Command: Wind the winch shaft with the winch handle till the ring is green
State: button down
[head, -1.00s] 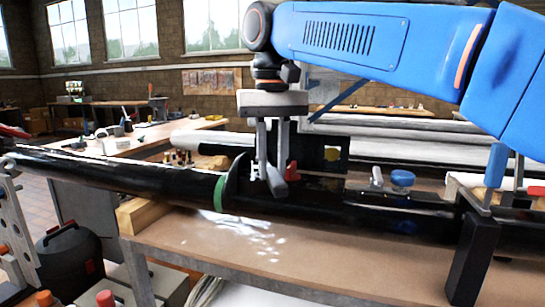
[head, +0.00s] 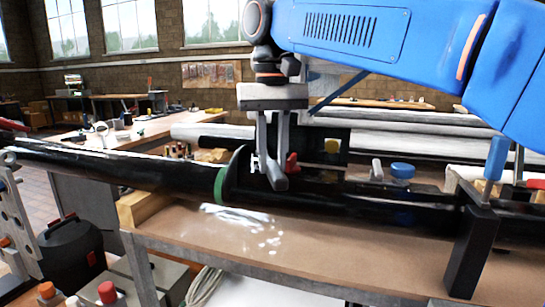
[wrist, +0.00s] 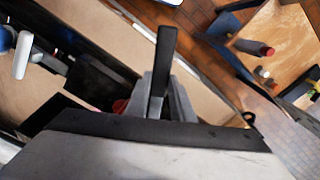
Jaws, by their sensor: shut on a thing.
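My gripper (head: 268,180) points down over the black mast tube, just right of a dark fin and a green band (head: 221,187) around the tube. In the wrist view, its grey fingers (wrist: 172,98) are shut on a dark straight bar (wrist: 163,60), apparently the winch handle. The bar's far end sticks out past the fingers. In the head view the fingers hide most of what they hold. I cannot make out the winch shaft or whether the bar is seated on it. The green band is the only green ring that shows; I cannot tell whether it is the task's ring.
A red part (head: 291,163) is close to the right of my fingers. A blue knob (head: 402,171) and a black clamp post (head: 470,250) with a blue upright grip (head: 496,158) stand farther right. The front of the bench (head: 250,245) is clear.

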jog(key=shift+f, duration=0.9)
jog(key=shift+a, duration=0.15)
dwell(0.5)
jog(key=w+a+m, duration=0.1)
jog(key=a+m, duration=0.7)
jog(key=a, duration=0.1)
jog(key=shift+w, duration=0.35)
dwell(0.4)
jog(key=shift+a, duration=0.1)
dwell(0.4)
